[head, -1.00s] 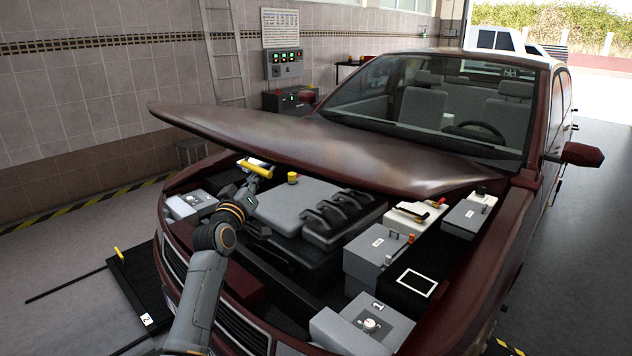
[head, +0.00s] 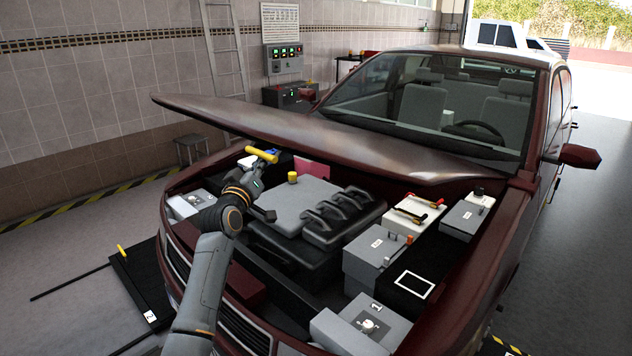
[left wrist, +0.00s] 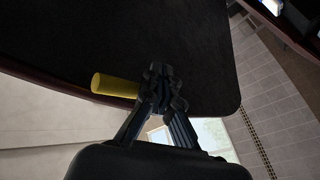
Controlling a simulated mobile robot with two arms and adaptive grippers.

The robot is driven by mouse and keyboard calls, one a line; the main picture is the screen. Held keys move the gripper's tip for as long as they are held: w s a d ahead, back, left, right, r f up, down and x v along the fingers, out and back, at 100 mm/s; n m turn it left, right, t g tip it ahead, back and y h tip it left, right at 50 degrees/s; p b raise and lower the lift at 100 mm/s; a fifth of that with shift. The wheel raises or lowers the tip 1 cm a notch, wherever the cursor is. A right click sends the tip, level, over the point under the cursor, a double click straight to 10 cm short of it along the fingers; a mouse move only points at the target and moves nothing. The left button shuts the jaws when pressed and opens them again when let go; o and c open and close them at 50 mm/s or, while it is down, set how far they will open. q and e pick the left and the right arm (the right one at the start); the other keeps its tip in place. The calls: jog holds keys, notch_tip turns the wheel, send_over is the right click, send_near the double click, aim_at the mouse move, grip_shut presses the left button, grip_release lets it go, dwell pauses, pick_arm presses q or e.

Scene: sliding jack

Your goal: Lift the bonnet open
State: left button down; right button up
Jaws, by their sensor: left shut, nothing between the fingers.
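The dark red bonnet (head: 300,135) of the car stands partly open, tilted up at its front edge. A yellow bar handle (head: 262,155) shows just below the bonnet's edge in the head view. In the left wrist view the yellow handle (left wrist: 114,85) is against the bonnet's dark underside (left wrist: 120,40). My left gripper (head: 255,166) is under the bonnet, right at the handle. In the left wrist view its fingers (left wrist: 158,84) are together at the handle's right end, partly hiding it; the fingers hold nothing. My right gripper is out of view.
The engine bay is exposed, with a grey engine cover (head: 297,207), a battery (head: 412,214) and grey boxes (head: 376,248). A black board (head: 142,280) lies on the floor at left. A stool (head: 191,148) and ladder (head: 224,55) stand by the wall.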

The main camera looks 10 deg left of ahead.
aim_at(265, 131)
pick_arm(q)
jog(key=shift+w+d+r+p, duration=0.25)
jog(key=shift+r+p, duration=0.55)
jog(key=shift+r, duration=0.4)
jog(key=shift+w+d+r+p, duration=0.15)
jog(key=shift+w+r+p, duration=0.25)
jog(key=shift+r+p, duration=0.65)
jog(key=shift+w+d+r+p, duration=0.25)
jog(key=shift+r+p, duration=0.35)
jog(key=shift+r, duration=1.15)
jog(key=w+d+r+p, duration=0.1)
jog(key=w+r+p, duration=0.1)
jog(key=r, duration=0.4)
jog(key=w+d+r+p, duration=0.1)
jog(key=w+r+p, duration=0.1)
jog(key=r+p, duration=0.3)
jog(key=shift+w+d+r, duration=0.25)
jog(key=shift+r, duration=0.3)
